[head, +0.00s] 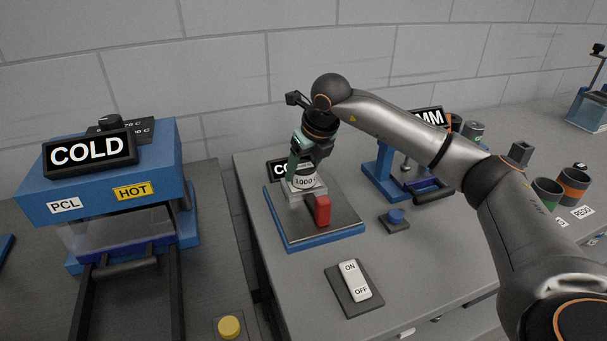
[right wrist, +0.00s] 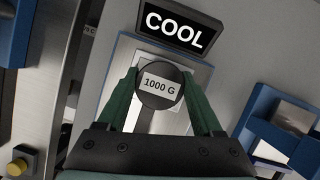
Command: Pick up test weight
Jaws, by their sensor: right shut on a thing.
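The test weight (head: 305,182) is a dark cylinder with a white "1000 G" label. It is at a pale block on the steel plate with a blue base (head: 345,232). In the right wrist view the weight (right wrist: 161,101) sits between the two green fingers. My right gripper (head: 306,166) points down from above and is shut on the weight; it also shows in the right wrist view (right wrist: 163,95). Whether the weight touches the block cannot be told. My left gripper is not in view.
A blue "COLD" machine (head: 100,185) is at left.

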